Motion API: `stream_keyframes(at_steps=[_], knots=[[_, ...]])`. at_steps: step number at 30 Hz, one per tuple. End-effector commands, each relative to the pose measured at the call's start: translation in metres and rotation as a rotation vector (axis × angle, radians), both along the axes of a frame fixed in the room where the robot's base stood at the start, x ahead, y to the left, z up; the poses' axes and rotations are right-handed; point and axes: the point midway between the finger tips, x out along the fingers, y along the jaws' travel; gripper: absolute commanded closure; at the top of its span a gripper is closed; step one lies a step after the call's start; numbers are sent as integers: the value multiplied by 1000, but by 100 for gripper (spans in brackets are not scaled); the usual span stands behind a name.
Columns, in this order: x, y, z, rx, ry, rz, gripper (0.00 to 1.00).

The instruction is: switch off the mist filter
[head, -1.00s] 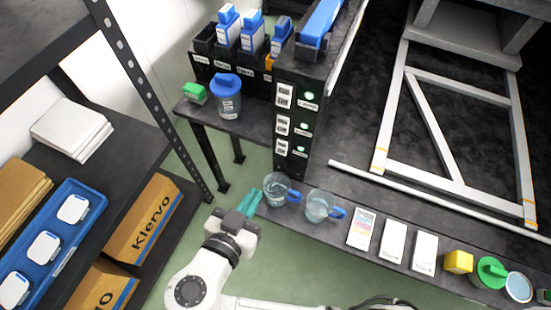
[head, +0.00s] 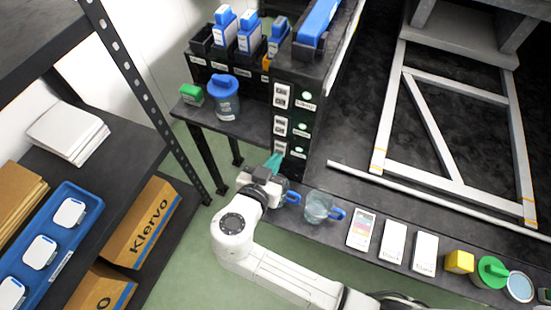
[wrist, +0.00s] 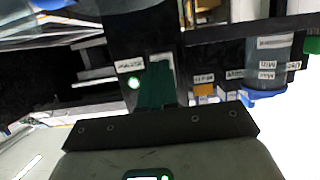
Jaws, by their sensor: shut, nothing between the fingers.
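A dark control panel (head: 292,126) stands at the back of the bench. It has three white switches in a column, each beside a green lit lamp and a label too small to read. The lowest switch (head: 280,149) is just above my gripper (head: 273,163) in the head view. The teal fingers are shut and empty, pointing at the panel. In the wrist view the fingers (wrist: 158,75) overlap a white switch plate (wrist: 167,61), with a lit green lamp (wrist: 134,83) beside it. The fingers hide much of that plate; I cannot tell whether they touch it.
A glass mug (head: 319,207) stands on the bench right of my gripper; another is mostly hidden behind it. A blue-lidded jar (head: 226,98) and green box (head: 191,94) stand left of the panel. White cards and a yellow block (head: 459,261) lie along the front edge.

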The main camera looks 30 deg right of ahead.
Motion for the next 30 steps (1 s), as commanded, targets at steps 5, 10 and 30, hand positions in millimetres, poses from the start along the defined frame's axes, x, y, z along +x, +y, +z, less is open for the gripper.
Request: stream_keyframes(at_steps=[5, 10, 30], knots=[[6, -8, -3, 1, -1, 0, 100], [7, -9, -3, 1, -1, 0, 100], [10, -14, -7, -51, -39, -2, 100]])
